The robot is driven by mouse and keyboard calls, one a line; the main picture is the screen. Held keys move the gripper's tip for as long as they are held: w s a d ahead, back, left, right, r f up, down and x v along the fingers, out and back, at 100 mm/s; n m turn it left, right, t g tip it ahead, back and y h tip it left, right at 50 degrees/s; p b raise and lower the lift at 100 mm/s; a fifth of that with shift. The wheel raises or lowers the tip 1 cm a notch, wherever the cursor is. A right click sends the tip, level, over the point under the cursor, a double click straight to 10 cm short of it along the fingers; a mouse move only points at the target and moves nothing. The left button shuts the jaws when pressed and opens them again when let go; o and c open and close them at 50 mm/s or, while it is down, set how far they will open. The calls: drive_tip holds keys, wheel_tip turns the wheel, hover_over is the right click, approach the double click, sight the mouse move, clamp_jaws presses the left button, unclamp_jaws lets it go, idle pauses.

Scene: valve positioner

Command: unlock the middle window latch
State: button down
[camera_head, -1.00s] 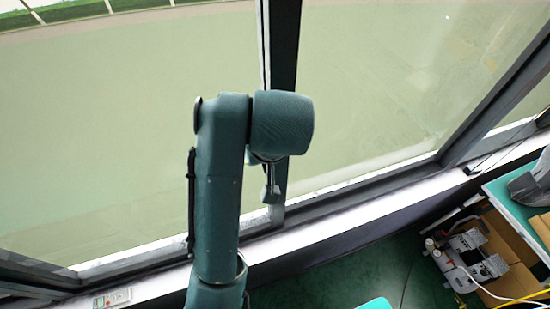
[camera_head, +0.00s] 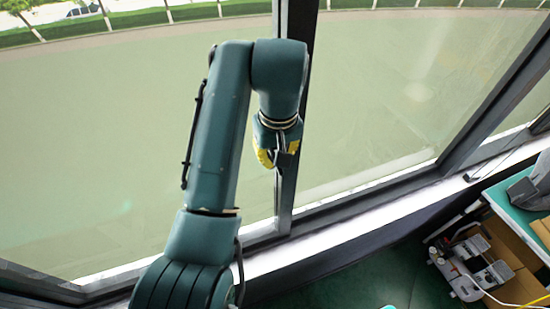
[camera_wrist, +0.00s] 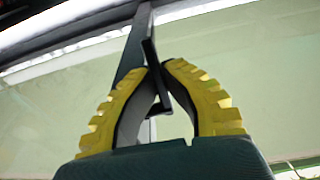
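The middle window latch (camera_wrist: 149,50) is a thin dark handle on the grey window post (camera_wrist: 131,60) in the wrist view. My gripper (camera_wrist: 161,68) has two yellow ridged fingers whose tips close in on the handle from both sides. The handle runs down between the fingers and ends in a short dark bend inside the gap. In the head view my gripper (camera_head: 277,160) hangs in front of the post (camera_head: 298,35), and my own wrist and fingers mostly hide the latch there.
Large glass panes (camera_head: 120,120) flank the post. A pale sill (camera_head: 340,227) runs below them. At the right are a teal table (camera_head: 520,205) and a grey-and-white machine (camera_head: 468,265) beside cardboard. The floor below the sill is partly clear.

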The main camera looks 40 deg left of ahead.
drive_tip(key=shift+f, duration=0.2)
drive_tip(key=c, duration=1.4)
unclamp_jaws()
drive_tip(key=shift+c, duration=0.2)
drive_tip(key=shift+r, duration=0.1)
